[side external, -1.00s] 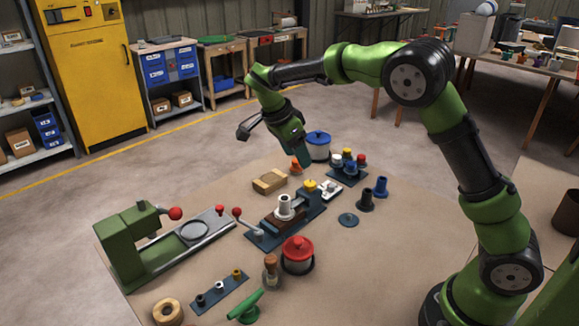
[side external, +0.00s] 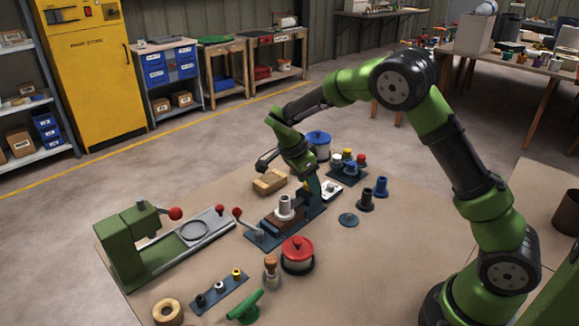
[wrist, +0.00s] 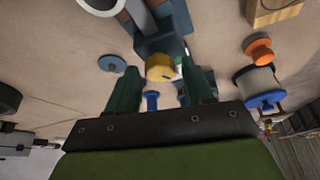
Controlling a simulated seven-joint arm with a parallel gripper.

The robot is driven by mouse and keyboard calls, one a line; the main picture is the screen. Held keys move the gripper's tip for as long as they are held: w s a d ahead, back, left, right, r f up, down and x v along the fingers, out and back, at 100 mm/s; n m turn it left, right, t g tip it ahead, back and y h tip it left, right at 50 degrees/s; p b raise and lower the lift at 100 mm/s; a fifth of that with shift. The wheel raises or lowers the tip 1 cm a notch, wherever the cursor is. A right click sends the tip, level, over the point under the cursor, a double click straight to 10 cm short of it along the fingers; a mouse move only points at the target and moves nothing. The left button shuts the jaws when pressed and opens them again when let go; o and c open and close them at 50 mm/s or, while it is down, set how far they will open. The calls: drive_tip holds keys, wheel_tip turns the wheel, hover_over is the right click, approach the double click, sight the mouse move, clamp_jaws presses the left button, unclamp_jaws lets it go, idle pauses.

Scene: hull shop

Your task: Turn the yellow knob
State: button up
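The yellow knob (wrist: 160,67) sits on a dark blue block (wrist: 163,43) at the end of the blue vise-like fixture (side external: 311,214). In the wrist view it lies between my fingertips, slightly beyond them. My gripper (wrist: 163,78) is open, with one finger to each side of the knob and gaps visible. In the side external view my gripper (side external: 313,186) points down over the knob end of the fixture and mostly hides the knob. I cannot tell from these views whether a finger touches it.
A wooden block (side external: 270,182) and a blue-lidded pot (side external: 318,145) stand near my gripper. A rack of coloured knobs (side external: 345,175), a black peg (side external: 367,200) and a blue peg (side external: 381,188) stand to the right. A red-lidded pot (side external: 297,256) is in front.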

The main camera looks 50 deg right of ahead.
drive_tip(key=c, duration=0.8)
